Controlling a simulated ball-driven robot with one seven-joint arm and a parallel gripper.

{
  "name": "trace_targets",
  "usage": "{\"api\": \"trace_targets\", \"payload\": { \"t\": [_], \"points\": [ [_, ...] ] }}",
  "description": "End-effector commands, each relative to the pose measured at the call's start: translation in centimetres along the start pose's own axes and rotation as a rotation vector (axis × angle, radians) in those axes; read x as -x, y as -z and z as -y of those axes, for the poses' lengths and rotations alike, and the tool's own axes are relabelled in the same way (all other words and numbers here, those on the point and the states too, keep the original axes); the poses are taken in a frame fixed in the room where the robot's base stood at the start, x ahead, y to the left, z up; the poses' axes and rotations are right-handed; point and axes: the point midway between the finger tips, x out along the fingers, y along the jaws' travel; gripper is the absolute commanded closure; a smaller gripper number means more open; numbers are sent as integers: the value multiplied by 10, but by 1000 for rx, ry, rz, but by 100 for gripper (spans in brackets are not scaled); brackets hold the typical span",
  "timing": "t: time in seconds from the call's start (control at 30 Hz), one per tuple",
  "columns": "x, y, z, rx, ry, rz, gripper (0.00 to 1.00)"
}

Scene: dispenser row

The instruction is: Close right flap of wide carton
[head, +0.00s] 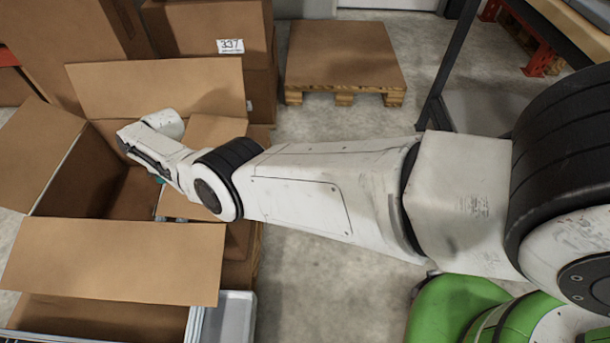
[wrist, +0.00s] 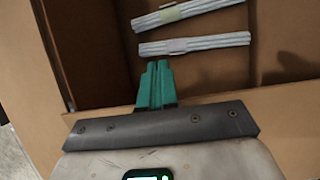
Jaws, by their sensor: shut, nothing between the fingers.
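The wide carton (head: 75,185) stands open at the left of the head view. Its back flap (head: 160,88), left flap (head: 38,150) and front flap (head: 115,262) stick outward. The right flap (head: 212,130) shows only in part behind my arm; its exact angle is hard to tell. My arm reaches across the carton's right side. My gripper (wrist: 158,68) shows in the wrist view with its teal fingers together and nothing between them, pointing over the carton's inside. A cardboard panel (wrist: 290,118) lies below the gripper body; I cannot tell if they touch.
Two pale banded bundles (wrist: 195,44) lie inside the carton. Stacked boxes (head: 215,28) stand behind it, one labelled 337. A wooden pallet (head: 345,55) lies on the floor further back. A grey tray (head: 232,318) sits at the front. Bare floor (head: 320,285) lies right of the carton.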

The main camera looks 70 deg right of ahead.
Motion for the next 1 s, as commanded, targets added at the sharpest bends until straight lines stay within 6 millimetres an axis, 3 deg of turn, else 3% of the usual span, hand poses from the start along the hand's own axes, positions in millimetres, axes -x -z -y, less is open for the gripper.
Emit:
{"api": "trace_targets", "payload": {
  "t": [0.73,1.0],
  "points": [
    [-7,3,0,-1,0,0,100],
    [11,2,5,-2,0,1,100]
  ]
}}
